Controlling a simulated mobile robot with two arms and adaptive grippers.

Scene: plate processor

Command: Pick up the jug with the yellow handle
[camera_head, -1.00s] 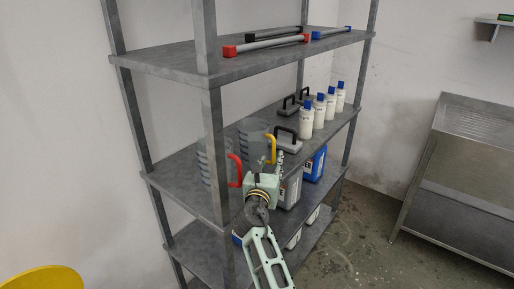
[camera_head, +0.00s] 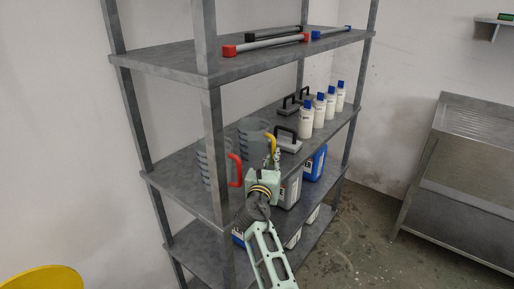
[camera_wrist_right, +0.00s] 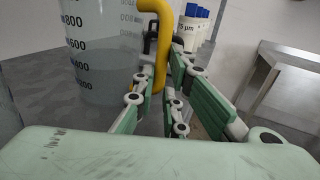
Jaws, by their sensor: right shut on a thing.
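The jug with the yellow handle (camera_head: 253,133) is a clear measuring jug on the middle shelf. It also shows in the right wrist view (camera_wrist_right: 95,45), with dark volume marks on its wall. My right gripper (camera_head: 273,160) is at the front of that shelf. In the right wrist view its fingers (camera_wrist_right: 160,85) are shut on the yellow handle (camera_wrist_right: 168,40), one on each side. The jug looks upright; whether its base touches the shelf is unclear. My left gripper is not in view.
A clear jug with a red handle (camera_head: 235,170) stands just left. Bottles with blue caps (camera_head: 306,122) and black-handled tools (camera_head: 287,140) are to the right on the shelf. A grey shelf post (camera_head: 214,150) stands in front. Canisters (camera_head: 291,188) stand below.

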